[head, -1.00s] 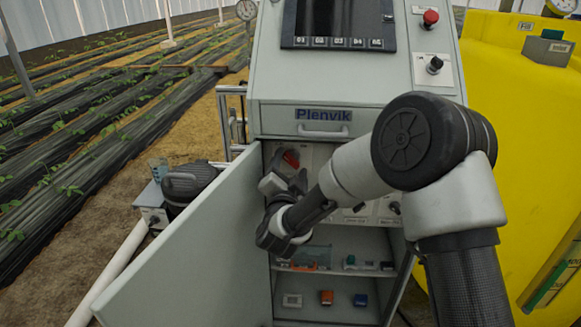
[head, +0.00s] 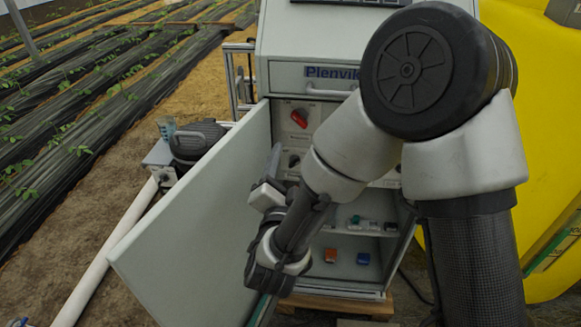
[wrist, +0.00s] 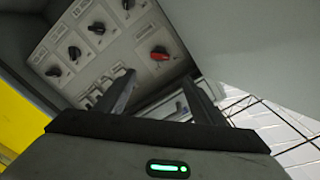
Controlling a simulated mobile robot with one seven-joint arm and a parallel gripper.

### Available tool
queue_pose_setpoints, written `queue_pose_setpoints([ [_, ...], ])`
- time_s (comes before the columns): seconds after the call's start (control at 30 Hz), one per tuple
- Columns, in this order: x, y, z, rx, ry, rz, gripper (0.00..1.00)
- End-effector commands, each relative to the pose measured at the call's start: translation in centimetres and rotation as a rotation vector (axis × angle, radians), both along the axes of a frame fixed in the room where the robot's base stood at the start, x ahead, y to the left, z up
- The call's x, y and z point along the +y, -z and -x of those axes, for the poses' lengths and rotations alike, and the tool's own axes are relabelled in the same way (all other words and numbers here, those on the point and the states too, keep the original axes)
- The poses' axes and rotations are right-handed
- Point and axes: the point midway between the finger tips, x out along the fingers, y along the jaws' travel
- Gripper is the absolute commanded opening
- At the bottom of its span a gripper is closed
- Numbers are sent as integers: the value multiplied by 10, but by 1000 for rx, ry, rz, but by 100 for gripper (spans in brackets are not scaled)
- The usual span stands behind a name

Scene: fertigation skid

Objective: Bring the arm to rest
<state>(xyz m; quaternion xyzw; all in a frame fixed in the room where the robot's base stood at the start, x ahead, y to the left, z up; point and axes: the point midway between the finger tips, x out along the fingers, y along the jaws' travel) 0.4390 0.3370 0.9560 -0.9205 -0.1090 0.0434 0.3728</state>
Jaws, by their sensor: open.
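My gripper (wrist: 158,84) is open, with its two fingers apart and nothing between them in the wrist view. In the head view my gripper (head: 270,178) is in front of the open cabinet (head: 325,290), close to the inner side of the open door (head: 205,235). My arm is bent, with the elbow high at the right. The red rotary knob (head: 299,118) on the inside panel is apart from the gripper, above it in the head view. The red knob (wrist: 160,53) also shows beyond the fingers in the wrist view.
Several black knobs (wrist: 97,27) sit on the panel. Small items, including an orange block (head: 330,255) and a blue block (head: 363,258), are on the cabinet shelves. A yellow tank (head: 545,150) stands at the right. A white pipe (head: 105,255) and a pump (head: 195,142) are at the left.

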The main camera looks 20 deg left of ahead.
Motion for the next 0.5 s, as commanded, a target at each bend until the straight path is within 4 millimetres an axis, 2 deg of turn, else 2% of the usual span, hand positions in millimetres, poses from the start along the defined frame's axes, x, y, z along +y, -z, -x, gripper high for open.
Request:
queue_pose_setpoints([
  [0.13,-1,0,7,0,-1,0,61],
  [0.5,-2,0,7,-1,-1,0,61],
])
